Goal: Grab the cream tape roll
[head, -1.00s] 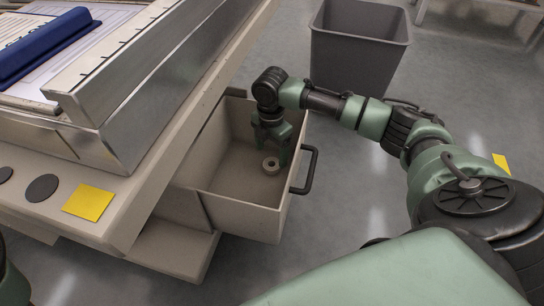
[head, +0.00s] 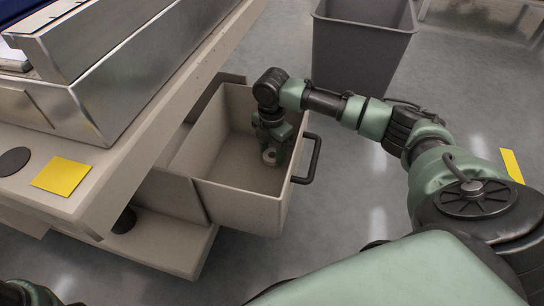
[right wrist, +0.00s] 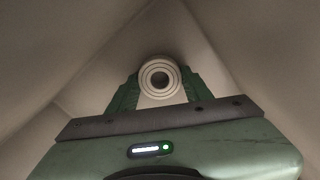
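The cream tape roll (head: 269,157) lies inside the open beige drawer (head: 237,203), on its floor near the handle side. My right gripper (head: 274,151) reaches down into the drawer, with its green fingers around the roll. In the right wrist view the ringed face of the tape roll (right wrist: 160,78) shows between the two fingertips (right wrist: 160,92). The fingers are apart, one on each side of the roll; whether they touch it I cannot tell. My left gripper is not seen clearly; only a dark bit of my left arm shows at the bottom left.
The drawer's dark handle (head: 308,160) is right of my right gripper. The drawer walls stand close around the gripper. The trolley top with a metal rail (head: 120,75) and a yellow square (head: 61,176) overhangs at left. A grey bin (head: 362,50) stands on the floor behind.

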